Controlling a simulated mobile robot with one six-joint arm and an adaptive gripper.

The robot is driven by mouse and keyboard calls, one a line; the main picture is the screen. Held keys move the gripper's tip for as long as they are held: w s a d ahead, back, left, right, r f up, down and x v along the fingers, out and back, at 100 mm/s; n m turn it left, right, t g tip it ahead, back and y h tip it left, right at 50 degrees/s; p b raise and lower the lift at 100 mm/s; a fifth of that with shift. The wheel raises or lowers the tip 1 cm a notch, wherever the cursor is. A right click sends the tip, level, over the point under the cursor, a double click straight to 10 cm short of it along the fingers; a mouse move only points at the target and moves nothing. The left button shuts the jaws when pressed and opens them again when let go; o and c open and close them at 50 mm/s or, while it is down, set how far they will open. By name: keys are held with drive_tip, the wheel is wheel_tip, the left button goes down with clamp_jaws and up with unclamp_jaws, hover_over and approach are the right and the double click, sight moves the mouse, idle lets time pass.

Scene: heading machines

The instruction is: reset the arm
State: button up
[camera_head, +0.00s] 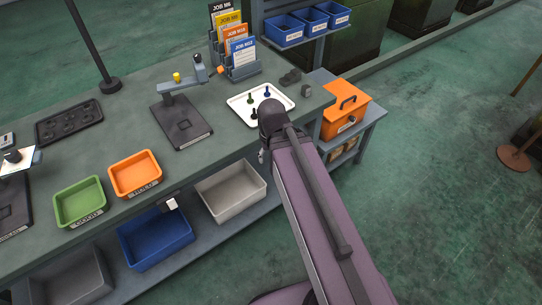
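My arm (315,210) reaches from the bottom of the view up toward the bench, its purple-grey link ending in a dark joint (271,115). That joint overlaps the front edge of the white tray in the picture. My gripper cannot be made out; the link and joint likely hide it. The white tray (240,107) lies on the bench and holds a few small dark pegs, one with a blue top.
The green bench (120,97) carries a press-like fixture (183,122), job-card holders (243,72), a green bin (80,202) and an orange bin (135,174). An orange toolbox (345,108) stands on a side shelf. Grey and blue bins sit below. Floor at right is mostly clear.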

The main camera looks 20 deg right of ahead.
drive_tip(key=shift+r+p, duration=1.5)
drive_tip(key=shift+p, duration=0.05)
idle(0.4)
